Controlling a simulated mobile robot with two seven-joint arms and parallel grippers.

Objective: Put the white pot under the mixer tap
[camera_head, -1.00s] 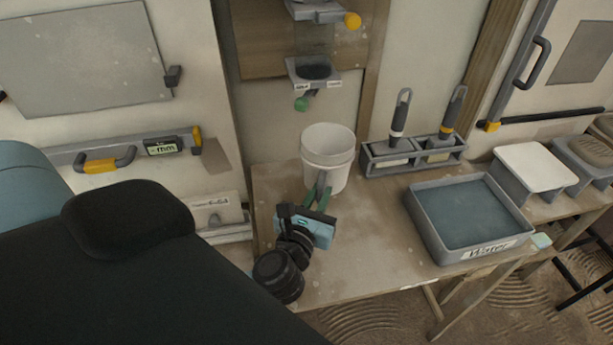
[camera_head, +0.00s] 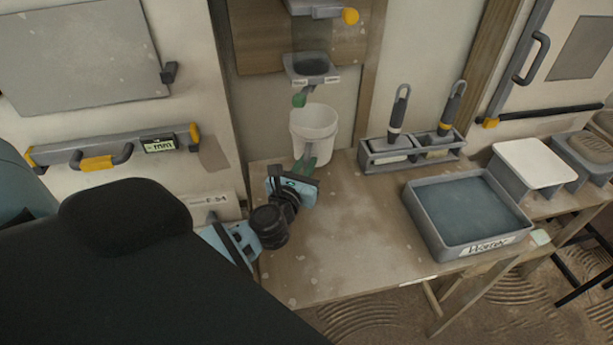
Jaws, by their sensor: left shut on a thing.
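The white pot (camera_head: 315,125) is at the back left of the wooden bench. My left gripper (camera_head: 306,162) comes in from the front and is shut on the near side of the pot. The pot looks upright. I cannot tell whether its bottom touches the bench. The mixer is on the wall behind, with a grey hopper (camera_head: 311,67) and a green tap (camera_head: 301,97) under it. In the picture the tap's tip is just above the pot's back left rim; the depth between them is unclear. My right gripper is not in view.
A grey water tray (camera_head: 428,222) stands at the bench's right front. A grey holder (camera_head: 378,158) with two upright tools is at the back. A white-topped block (camera_head: 534,164) is farther right. The bench middle is clear.

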